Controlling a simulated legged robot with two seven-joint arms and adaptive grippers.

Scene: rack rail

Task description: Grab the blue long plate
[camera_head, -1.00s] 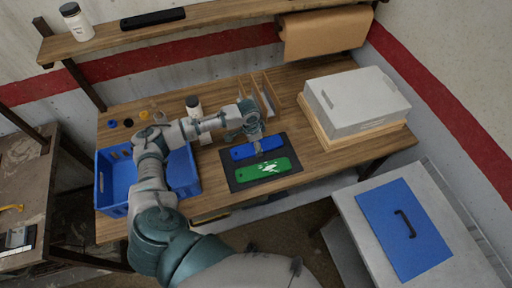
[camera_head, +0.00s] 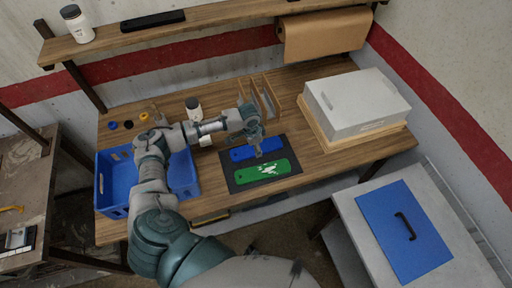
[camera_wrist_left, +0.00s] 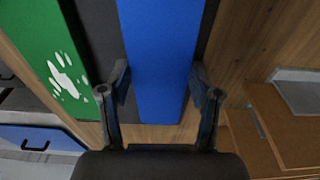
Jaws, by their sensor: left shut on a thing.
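The blue long plate (camera_head: 242,153) lies along the back part of a dark mat (camera_head: 289,152) on the wooden bench. In the left wrist view the plate (camera_wrist_left: 165,35) runs up between the two fingers. The fingers hide part of the plate in the head view. Whether the plate is clear of the mat I cannot tell. My right gripper is not in view.
A green plate (camera_head: 250,174) with white marks lies just in front on the mat. A blue crate (camera_head: 118,178) stands at the left under my arm. Wooden dividers (camera_head: 272,97) stand behind, a grey case (camera_head: 355,98) to the right. Bare bench lies between mat and case.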

